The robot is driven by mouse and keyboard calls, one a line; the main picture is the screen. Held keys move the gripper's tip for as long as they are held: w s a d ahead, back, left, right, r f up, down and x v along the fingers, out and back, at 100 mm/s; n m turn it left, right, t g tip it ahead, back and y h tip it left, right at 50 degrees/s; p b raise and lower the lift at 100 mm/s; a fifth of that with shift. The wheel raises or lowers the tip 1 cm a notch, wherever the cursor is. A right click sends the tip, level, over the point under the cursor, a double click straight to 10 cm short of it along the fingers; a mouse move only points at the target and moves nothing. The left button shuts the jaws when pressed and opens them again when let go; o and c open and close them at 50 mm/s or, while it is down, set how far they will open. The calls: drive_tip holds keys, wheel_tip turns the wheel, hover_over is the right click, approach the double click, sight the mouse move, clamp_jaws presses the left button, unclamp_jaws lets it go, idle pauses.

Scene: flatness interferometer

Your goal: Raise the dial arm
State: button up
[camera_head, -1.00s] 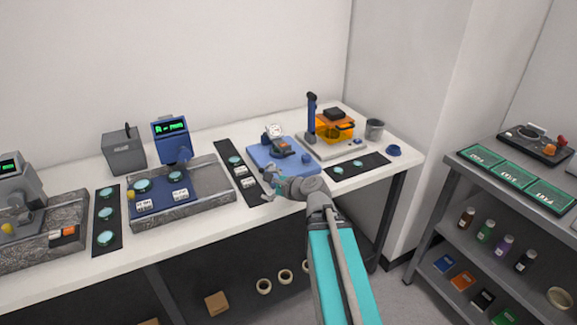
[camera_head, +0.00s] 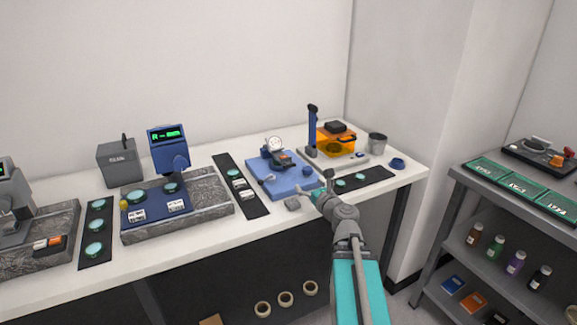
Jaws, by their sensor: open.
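A blue base plate (camera_head: 290,184) lies on the white bench right of the middle. A round white dial (camera_head: 274,143) stands at its back on a dark grey and blue fixture (camera_head: 276,159). A small lever with a rounded end (camera_head: 266,180) shows at the plate's left front. Which part is the dial arm I cannot tell for sure. My gripper (camera_head: 323,183) is open and empty, just off the plate's right front corner, beside the black strip with teal discs. Its fingertips are small and partly merge with the wrist.
A small grey block (camera_head: 292,204) lies near the bench's front edge, left of my gripper. Behind stand an orange box-like device (camera_head: 337,139), a blue post (camera_head: 313,131) and a grey cup (camera_head: 377,143). A black strip (camera_head: 238,190) lies left of the plate.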

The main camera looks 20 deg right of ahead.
sight(287, 161)
drive_tip(key=shift+w, duration=0.15)
drive_tip(key=shift+w+a, duration=0.15)
drive_tip(key=shift+w, duration=3.25)
drive_tip(key=shift+w+a, duration=0.1)
drive_tip(key=shift+w, duration=3.25)
drive_tip(key=c, duration=1.1)
drive_tip(key=shift+c, duration=0.2)
drive_tip(key=shift+d+r, duration=0.15)
